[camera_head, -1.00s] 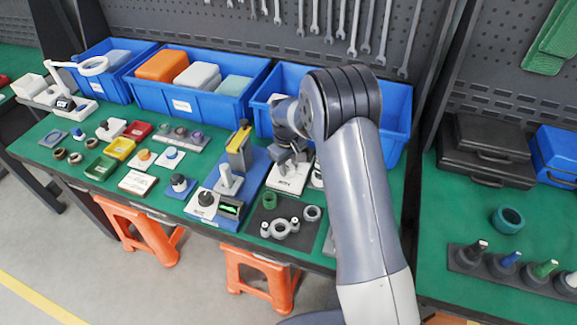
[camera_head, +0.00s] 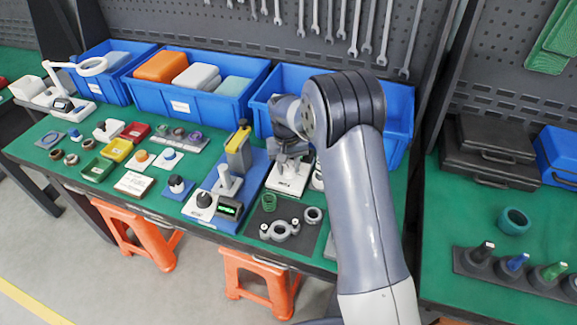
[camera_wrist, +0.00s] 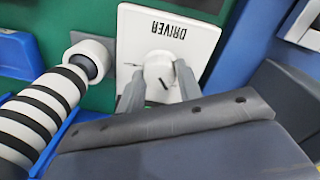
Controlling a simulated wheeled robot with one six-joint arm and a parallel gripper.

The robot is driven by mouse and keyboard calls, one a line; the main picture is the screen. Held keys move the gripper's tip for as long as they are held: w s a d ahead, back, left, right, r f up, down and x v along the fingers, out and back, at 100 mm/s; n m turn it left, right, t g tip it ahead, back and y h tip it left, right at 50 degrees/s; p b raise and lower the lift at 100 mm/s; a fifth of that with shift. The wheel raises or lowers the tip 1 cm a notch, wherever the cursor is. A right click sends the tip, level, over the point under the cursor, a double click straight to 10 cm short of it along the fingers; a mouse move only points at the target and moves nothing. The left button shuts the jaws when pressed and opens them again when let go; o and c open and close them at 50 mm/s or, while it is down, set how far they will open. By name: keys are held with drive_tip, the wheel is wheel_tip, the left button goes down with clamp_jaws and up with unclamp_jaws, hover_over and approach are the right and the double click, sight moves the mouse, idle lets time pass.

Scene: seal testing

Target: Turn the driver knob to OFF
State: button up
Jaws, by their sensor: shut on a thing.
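The driver panel is a white plate marked DRIVER, upside down in the wrist view (camera_wrist: 196,38). It lies on the green bench in the head view (camera_head: 287,184). Its round white knob (camera_wrist: 158,68) has a short dark slanted mark near its lower edge. My gripper (camera_wrist: 158,88) has one finger on each side of the knob and is shut on it. In the head view my gripper (camera_head: 291,160) is over the panel and hides the knob. No OFF mark can be read.
A blue fixture with a yellow-topped post (camera_head: 238,150) stands just left of the panel. A grey mat with ring parts (camera_head: 284,228) lies in front. A blue bin (camera_head: 398,115) is behind my arm. In the wrist view a black-and-white striped cylinder (camera_wrist: 40,115) is close at left.

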sight(287, 168)
idle(0.3)
drive_tip(key=o, duration=1)
drive_tip(key=shift+c, duration=0.2)
wheel_tip(287, 168, up, 11)
drive_tip(key=shift+a+b, duration=0.2)
drive_tip(key=shift+b, duration=0.25)
drive_tip(key=shift+f, duration=0.2)
drive_tip(key=f, duration=0.7)
drive_tip(key=f+p, duration=0.1)
drive_tip(key=f, duration=0.2)
drive_tip(key=shift+d+f, duration=0.25)
drive_tip(key=shift+f, duration=0.1)
